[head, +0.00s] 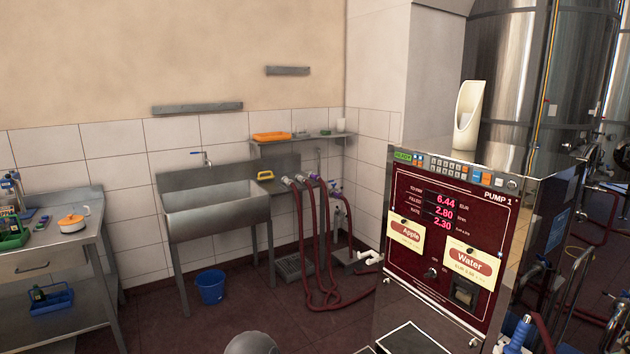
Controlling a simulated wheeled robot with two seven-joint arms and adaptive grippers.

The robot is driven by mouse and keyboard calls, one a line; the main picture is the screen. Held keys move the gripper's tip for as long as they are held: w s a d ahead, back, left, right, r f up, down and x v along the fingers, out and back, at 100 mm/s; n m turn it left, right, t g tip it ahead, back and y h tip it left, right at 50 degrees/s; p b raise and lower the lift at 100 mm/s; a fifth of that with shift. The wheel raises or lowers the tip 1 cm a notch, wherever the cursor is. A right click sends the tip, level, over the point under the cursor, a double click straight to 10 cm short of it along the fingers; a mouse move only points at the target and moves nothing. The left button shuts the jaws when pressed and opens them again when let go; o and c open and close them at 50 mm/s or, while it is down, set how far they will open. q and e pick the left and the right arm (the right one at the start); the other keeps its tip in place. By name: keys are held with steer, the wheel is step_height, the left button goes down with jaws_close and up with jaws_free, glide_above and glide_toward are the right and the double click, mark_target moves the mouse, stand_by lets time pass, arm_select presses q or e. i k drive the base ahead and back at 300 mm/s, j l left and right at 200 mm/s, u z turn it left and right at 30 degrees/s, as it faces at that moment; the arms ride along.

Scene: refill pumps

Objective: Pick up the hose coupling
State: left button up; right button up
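Several dark red hoses (325,240) hang from the wall beside the sink. Their pale end couplings (301,179) sit in a row at the edge of the metal ledge, close together. A bluish fitting (336,185) shows at the right end of the row. I cannot tell which of these is the hose coupling of the task. A white fitting (370,257) sticks out at the left side of the pump cabinet (440,240). Neither of my grippers is in view.
A steel sink (215,208) stands at the wall, with a blue bucket (211,286) on the floor below. A steel table (60,240) is at the left. Hoses lie on the floor near the drain grate (290,267). The floor in front of the sink is partly clear.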

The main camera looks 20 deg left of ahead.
mark_target(315, 177)
steer(key=i+j+u, duration=0.45)
steer(key=j, duration=0.3)
steer(key=i+j+u, duration=0.4)
steer(key=i+j, duration=0.15)
steer(key=i+j+u, duration=0.45)
steer(key=i, duration=0.15)
steer(key=i+j+u, duration=0.15)
steer(key=i+u, duration=0.25)
steer(key=i, duration=0.2)
steer(key=i+l+z, duration=0.15)
steer(key=i+z, duration=0.25)
steer(key=i, duration=0.15)
steer(key=i+z, duration=0.4)
steer(key=i, duration=0.15)
steer(key=i+j+z, duration=0.4)
steer(key=i, duration=0.15)
steer(key=i+l+u, duration=0.5)
steer(key=i+l, duration=0.7)
